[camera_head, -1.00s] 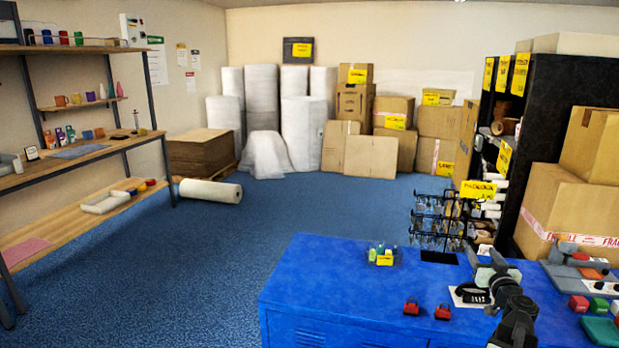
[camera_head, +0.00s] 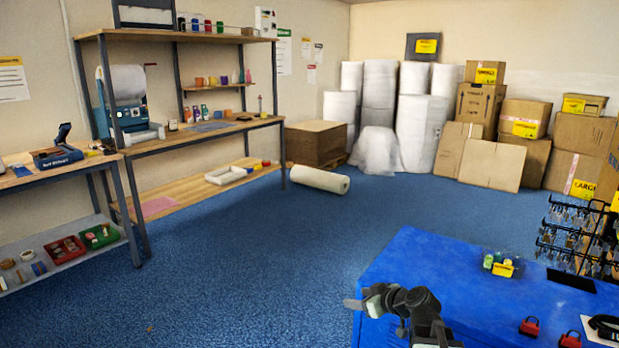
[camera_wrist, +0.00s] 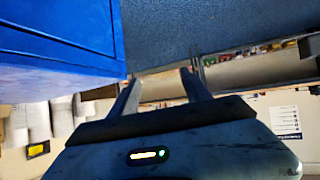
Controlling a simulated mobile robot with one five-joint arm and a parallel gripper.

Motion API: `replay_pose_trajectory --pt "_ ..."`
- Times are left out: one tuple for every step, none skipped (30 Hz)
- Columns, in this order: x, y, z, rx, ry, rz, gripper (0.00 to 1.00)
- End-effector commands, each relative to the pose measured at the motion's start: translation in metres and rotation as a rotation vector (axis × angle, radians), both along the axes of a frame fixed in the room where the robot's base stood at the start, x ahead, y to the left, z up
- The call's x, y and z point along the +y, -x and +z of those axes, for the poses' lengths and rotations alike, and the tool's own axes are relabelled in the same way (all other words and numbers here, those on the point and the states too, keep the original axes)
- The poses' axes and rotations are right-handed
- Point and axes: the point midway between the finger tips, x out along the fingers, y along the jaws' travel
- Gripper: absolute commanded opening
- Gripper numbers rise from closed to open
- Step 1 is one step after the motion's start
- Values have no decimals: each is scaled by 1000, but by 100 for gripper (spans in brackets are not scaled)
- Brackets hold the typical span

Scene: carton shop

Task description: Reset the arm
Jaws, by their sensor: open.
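My arm (camera_head: 412,306) rises from the bottom of the head view in front of the blue cabinet. It is bent, with my gripper (camera_head: 354,304) pointing left at the cabinet's left edge, over the floor side. In the wrist view the two fingers of my gripper (camera_wrist: 161,78) are spread apart with nothing between them. The wrist view is turned over, with blue carpet and the cabinet side at the top.
Wooden shelving (camera_head: 196,137) stands left, cartons (camera_head: 575,137) at the back right. A white roll (camera_head: 319,179) lies on the floor. The carpet between is clear.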

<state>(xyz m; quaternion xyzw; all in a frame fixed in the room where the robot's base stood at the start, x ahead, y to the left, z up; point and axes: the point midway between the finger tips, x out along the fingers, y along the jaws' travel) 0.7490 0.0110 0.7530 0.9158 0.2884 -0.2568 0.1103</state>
Motion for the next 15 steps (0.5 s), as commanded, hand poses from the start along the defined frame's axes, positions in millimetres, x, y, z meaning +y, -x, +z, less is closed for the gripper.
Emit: replay_pose_trajectory --pt "31 14 -23 74 23 45 56" --pt "45 23 -34 128 40 64 56" --pt "60 37 -50 204 66 80 56" --pt "69 48 -62 264 89 85 56" --pt "75 60 -74 328 114 81 56" --pt "78 76 -88 417 152 62 56" --pt "76 89 -98 488 181 32 56" --pt "69 100 -106 555 209 -11 56" --pt "54 114 -113 637 241 -80 56" --pt "42 123 -117 692 260 -137 56" --pt "30 132 -120 745 280 -197 56" --pt "17 144 -124 809 301 -279 56" --pt "8 152 -125 852 313 -342 56" --pt "0 160 -126 891 320 -404 56" --pt "-7 168 -127 939 320 -485 56"
